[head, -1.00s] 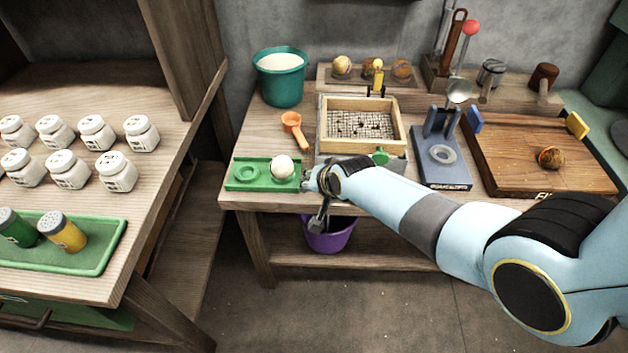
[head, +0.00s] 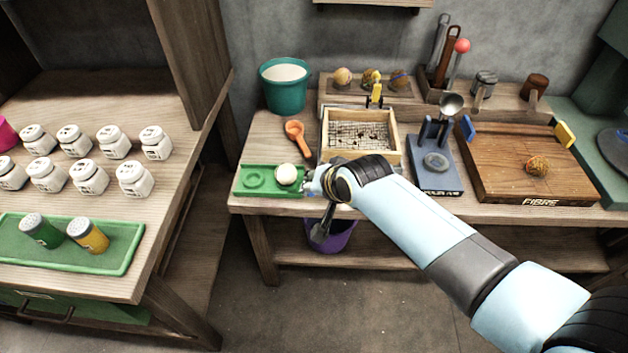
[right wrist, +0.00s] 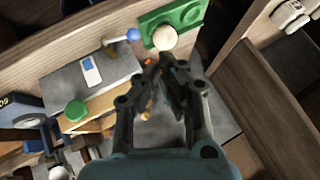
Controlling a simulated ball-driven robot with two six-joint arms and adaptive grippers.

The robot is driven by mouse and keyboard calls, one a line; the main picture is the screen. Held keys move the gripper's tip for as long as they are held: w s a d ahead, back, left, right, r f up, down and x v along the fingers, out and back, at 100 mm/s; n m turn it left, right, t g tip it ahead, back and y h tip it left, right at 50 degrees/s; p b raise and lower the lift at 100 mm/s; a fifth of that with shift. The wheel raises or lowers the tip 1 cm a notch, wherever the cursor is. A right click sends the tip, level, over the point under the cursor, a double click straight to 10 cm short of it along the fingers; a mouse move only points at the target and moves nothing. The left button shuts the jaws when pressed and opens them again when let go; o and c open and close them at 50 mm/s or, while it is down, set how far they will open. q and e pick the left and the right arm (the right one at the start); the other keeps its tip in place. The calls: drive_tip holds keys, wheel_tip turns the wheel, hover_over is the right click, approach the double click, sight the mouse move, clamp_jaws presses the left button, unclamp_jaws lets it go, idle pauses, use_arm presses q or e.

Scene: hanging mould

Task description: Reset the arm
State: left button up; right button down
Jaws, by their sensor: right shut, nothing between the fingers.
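My right arm reaches in from the lower right of the head view. Its right gripper (head: 322,222) points down at the front edge of the workbench, just right of the green tray (head: 254,181). In the right wrist view the right gripper (right wrist: 172,62) is shut with nothing between its fingertips. A white ball (head: 287,174) sits in the right-hand ring of the green tray, and it also shows in the right wrist view (right wrist: 164,38), just beyond the fingertips. My left gripper is not in view.
A sieve box (head: 361,132) and a blue stand (head: 435,170) stand behind and right of the arm. A purple bucket (head: 338,236) is below. An orange scoop (head: 297,137) lies behind the tray.

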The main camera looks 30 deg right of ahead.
drive_tip(key=s+d+f+n+g+b, duration=0.15)
drive_tip(key=s+f+b, duration=0.45)
drive_tip(key=s+f, duration=0.6)
drive_tip(key=s+d+f+g+b, duration=0.25)
drive_tip(key=s+f+b, duration=0.45)
drive_tip(key=f, duration=0.9)
drive_tip(key=s+d+f+n+g+b, duration=0.1)
drive_tip(key=s+f+n+b, duration=0.1)
drive_tip(key=s+f, duration=0.3)
drive_tip(key=s+d+f+n+g+b, duration=0.1)
drive_tip(key=s+f, duration=0.5)
drive_tip(key=s, duration=0.6)
drive_tip(key=s+d+f+n+g+h+b, duration=0.1)
drive_tip(key=s+d+f+n+b, duration=0.1)
drive_tip(key=s+f, duration=0.3)
drive_tip(key=s+n+b, duration=0.1)
drive_tip(key=s, duration=0.3)
drive_tip(key=shift+s+d+f+n+g+b, duration=0.2)
drive_tip(key=shift+s+d+n+g+b, duration=0.1)
drive_tip(key=shift+s+n+b, duration=0.1)
idle(2.2)
